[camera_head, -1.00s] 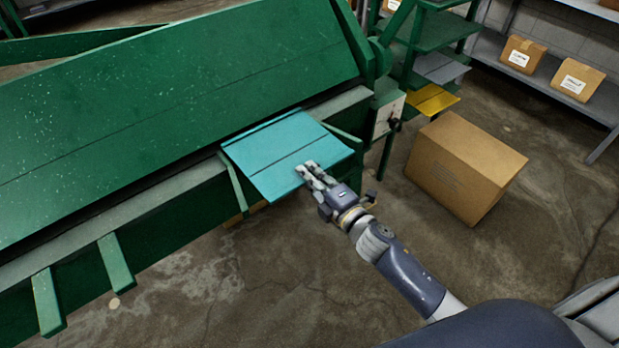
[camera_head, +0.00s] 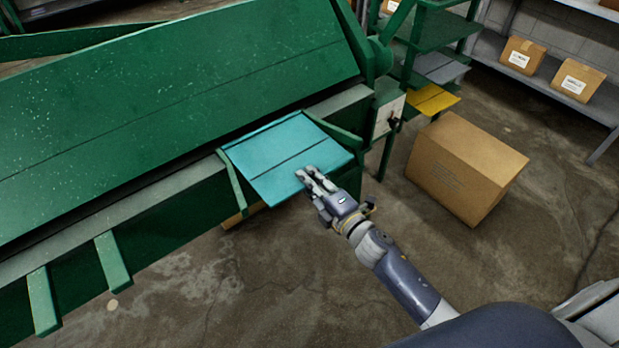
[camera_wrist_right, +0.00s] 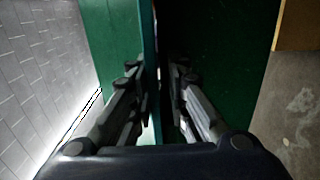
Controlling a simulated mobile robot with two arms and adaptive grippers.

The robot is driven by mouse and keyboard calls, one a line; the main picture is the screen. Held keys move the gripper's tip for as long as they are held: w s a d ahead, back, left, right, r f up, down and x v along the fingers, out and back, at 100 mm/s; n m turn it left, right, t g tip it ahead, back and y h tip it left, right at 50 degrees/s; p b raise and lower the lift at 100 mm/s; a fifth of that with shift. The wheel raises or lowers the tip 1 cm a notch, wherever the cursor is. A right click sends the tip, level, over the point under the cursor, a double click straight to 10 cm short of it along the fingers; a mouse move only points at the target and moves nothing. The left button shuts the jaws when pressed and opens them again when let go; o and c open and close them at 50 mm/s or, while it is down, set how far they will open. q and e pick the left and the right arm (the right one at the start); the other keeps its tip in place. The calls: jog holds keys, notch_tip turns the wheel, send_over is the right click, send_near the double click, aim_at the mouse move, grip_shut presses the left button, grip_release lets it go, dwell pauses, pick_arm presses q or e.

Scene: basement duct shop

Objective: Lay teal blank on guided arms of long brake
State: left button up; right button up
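The teal blank (camera_head: 280,160), a flat sheet with a dark line across it, lies at the front of the green long brake (camera_head: 170,100). It sits between a left guide arm (camera_head: 232,180) and a right guide arm (camera_head: 340,134), its back edge near the brake's grey lip. My right gripper (camera_head: 305,176) is at its front edge. In the right wrist view the blank's thin edge (camera_wrist_right: 154,100) runs between the fingers (camera_wrist_right: 163,85), close to one finger, with a dark gap to the other; the gripper looks slightly open. My left gripper is not seen.
Two more green arms (camera_head: 112,260) stick out at lower left. A cardboard box (camera_head: 465,165) stands on the floor at right. A green rack (camera_head: 435,40) holds grey and yellow sheets (camera_head: 433,100). Shelves with small boxes (camera_head: 575,80) are behind. The floor in front is clear.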

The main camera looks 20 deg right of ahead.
jog(key=shift+o, duration=0.6)
jog(key=shift+f, duration=0.45)
jog(key=shift+r, duration=0.3)
jog(key=shift+r+p, duration=0.25)
jog(key=shift+p, duration=0.05)
jog(key=shift+r+p, duration=0.4)
jog(key=shift+r, duration=0.1)
jog(key=b+v, duration=0.2)
jog(key=v, duration=1)
jog(key=shift+f, duration=0.15)
